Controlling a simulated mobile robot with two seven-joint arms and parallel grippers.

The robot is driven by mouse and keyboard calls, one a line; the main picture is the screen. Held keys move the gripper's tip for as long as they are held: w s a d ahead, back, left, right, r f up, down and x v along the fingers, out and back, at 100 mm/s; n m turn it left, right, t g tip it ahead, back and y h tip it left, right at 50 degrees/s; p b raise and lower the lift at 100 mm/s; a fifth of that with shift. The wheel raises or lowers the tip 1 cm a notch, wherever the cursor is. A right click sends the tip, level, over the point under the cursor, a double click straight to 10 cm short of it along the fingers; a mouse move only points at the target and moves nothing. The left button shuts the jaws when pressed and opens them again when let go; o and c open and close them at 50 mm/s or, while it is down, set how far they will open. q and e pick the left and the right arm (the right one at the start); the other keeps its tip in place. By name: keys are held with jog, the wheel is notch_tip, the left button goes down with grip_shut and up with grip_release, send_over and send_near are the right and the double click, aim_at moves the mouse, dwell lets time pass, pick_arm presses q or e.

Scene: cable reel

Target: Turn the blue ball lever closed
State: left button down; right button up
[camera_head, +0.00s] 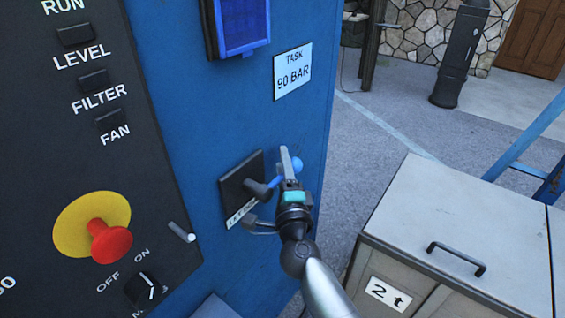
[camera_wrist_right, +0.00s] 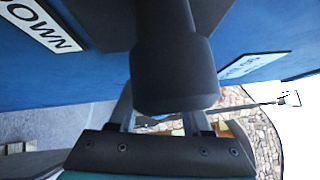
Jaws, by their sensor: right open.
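The blue ball lever (camera_head: 297,165) is on the side of the blue cabinet. Its dark hub (camera_head: 260,189) sits on a square black plate (camera_head: 238,183), and its arm points right and slightly up to the ball. My right gripper (camera_head: 289,164) is open at the ball end, with one grey finger in front of the ball. In the right wrist view a dark cylindrical part (camera_wrist_right: 175,70), apparently the hub, fills the middle, beyond and partly between the fingers. I cannot tell whether the fingers touch the lever. My left gripper is not in view.
A black panel with a red emergency button (camera_head: 110,241) and knob (camera_head: 145,289) is at left. A "TASK 90 BAR" label (camera_head: 293,71) is above the lever. A grey cabinet (camera_head: 455,220) marked "2t" stands at right. A "DOWN" label (camera_wrist_right: 42,28) shows in the right wrist view.

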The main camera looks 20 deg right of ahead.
jog(key=shift+w, duration=0.3)
grip_shut()
dwell(0.3)
dwell(1.0)
